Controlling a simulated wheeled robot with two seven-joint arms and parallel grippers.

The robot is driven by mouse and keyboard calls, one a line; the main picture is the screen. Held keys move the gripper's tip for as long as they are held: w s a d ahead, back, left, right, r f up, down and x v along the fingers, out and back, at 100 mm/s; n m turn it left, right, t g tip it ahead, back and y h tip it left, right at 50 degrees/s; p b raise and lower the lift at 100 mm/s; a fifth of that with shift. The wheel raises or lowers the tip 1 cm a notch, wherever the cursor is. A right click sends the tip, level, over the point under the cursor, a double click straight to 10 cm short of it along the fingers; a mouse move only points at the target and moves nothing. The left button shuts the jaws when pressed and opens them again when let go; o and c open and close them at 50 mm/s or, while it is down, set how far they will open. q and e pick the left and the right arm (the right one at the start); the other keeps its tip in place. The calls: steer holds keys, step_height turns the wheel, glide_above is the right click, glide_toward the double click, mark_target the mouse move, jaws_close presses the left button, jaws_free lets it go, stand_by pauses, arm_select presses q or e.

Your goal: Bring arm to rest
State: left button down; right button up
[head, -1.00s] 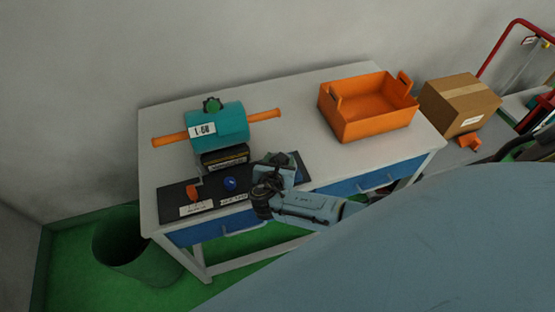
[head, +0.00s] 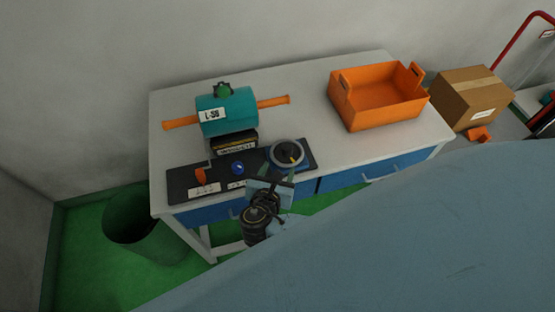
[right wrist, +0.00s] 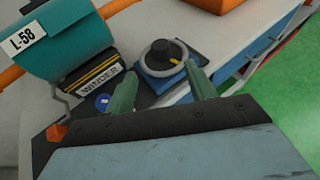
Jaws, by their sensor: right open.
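My right gripper (head: 272,180) is in front of the table's front edge, near a round dial (head: 287,154) on the black control panel (head: 183,182). In the right wrist view its two green fingers (right wrist: 160,92) stand apart with nothing between them. The dial (right wrist: 163,55) has a black knob with a yellow mark on a blue base, and shows beyond the fingertips, apart from them. My left gripper is not in view.
A teal drum machine (head: 228,112) labelled L-58 with an orange bar stands on the white table (head: 310,105). An orange crate (head: 378,97) sits at the table's right end. A cardboard box (head: 470,97) is further right. A green bin (head: 140,222) stands on the floor at left.

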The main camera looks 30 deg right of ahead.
stand_by(0.3)
steer(key=s+d+f+m+g+y+b, duration=0.1)
steer(key=s+f+m+g+y+b, duration=0.15)
steer(key=s+f, duration=0.45)
steer(key=s+d+f+m+g+y+b, duration=0.1)
steer(key=s+f+m+g+b, duration=0.15)
steer(key=f, duration=0.95)
steer(key=s+d+f+m+g+y+b, duration=0.1)
steer(key=s+f+m+y+b, duration=0.2)
steer(key=f, duration=0.6)
steer(key=s+f+m+g+y+b, duration=0.1)
steer(key=s+f+m+b, duration=0.1)
steer(key=s+f+m, duration=0.6)
steer(key=s+d+f+m+g+y+b, duration=0.1)
steer(key=s+f+m, duration=0.6)
steer(key=s, duration=0.7)
steer(key=shift+s+f+m+g+y+b, duration=0.35)
steer(key=shift+s+m+g+y+b, duration=0.1)
steer(key=shift+m+b, duration=0.4)
steer(key=shift+d, duration=0.1)
